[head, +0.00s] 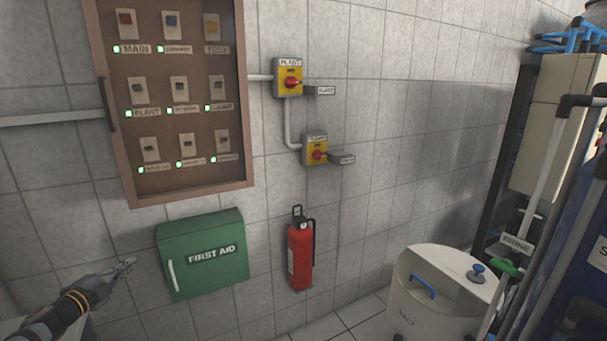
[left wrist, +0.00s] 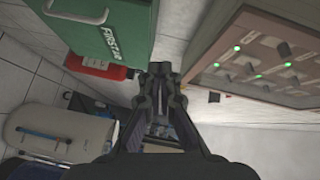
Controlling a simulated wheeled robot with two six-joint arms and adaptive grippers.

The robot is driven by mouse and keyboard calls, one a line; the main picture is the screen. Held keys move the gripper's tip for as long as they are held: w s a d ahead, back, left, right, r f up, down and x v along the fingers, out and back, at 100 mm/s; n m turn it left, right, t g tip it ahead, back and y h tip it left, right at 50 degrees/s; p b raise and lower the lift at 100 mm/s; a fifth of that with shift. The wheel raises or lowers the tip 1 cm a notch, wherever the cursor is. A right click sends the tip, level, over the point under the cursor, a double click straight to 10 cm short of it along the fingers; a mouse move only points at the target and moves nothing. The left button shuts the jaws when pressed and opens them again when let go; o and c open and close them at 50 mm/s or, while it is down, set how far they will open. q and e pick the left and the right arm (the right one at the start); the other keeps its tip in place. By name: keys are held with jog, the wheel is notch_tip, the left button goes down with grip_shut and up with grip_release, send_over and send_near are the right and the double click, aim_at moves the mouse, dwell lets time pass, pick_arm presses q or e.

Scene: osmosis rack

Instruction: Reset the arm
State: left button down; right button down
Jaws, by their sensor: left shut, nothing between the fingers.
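My left gripper (head: 124,266) comes in at the lower left of the head view, in front of the wall and left of the green first aid box (head: 203,254). It is shut and empty, and touches nothing that I can see. In the left wrist view the gripper (left wrist: 160,72) points away from the camera with its fingers together. The first aid box (left wrist: 120,25) is at the upper left there, and the breaker panel (left wrist: 262,55) is at the upper right. My right gripper is in neither view.
The framed breaker panel (head: 172,178) hangs above the first aid box. Two yellow switches with red knobs (head: 290,80) (head: 316,151) are on the tiled wall. A red fire extinguisher (head: 300,258) hangs below. A white tank (head: 440,300) and dark rack (head: 500,165) stand at the right.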

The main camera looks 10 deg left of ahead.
pick_arm(q)
jog(key=s+d+f+n+g+y, duration=0.2)
jog(key=s+d+f+n, duration=0.15)
jog(key=d+f, duration=0.45)
jog(key=s+d+f+n+g+y, duration=0.1)
jog(key=s+d+f+n+g, duration=0.3)
jog(key=d+f, duration=0.45)
jog(key=s+d+n+g+h, duration=0.1)
jog(key=s+d+n+g, duration=0.65)
jog(key=s+d, duration=1.1)
jog(key=s+a+f+g, duration=0.1)
jog(key=s+a+f, duration=0.1)
jog(key=f, duration=1)
jog(key=s+a+f, duration=0.2)
jog(key=f, duration=1)
jog(key=s+a+f+g, duration=0.1)
jog(key=s+f, duration=1.7)
jog(key=s, duration=0.1)
jog(key=shift+f+n, duration=0.3)
jog(key=shift+s+a, duration=0.1)
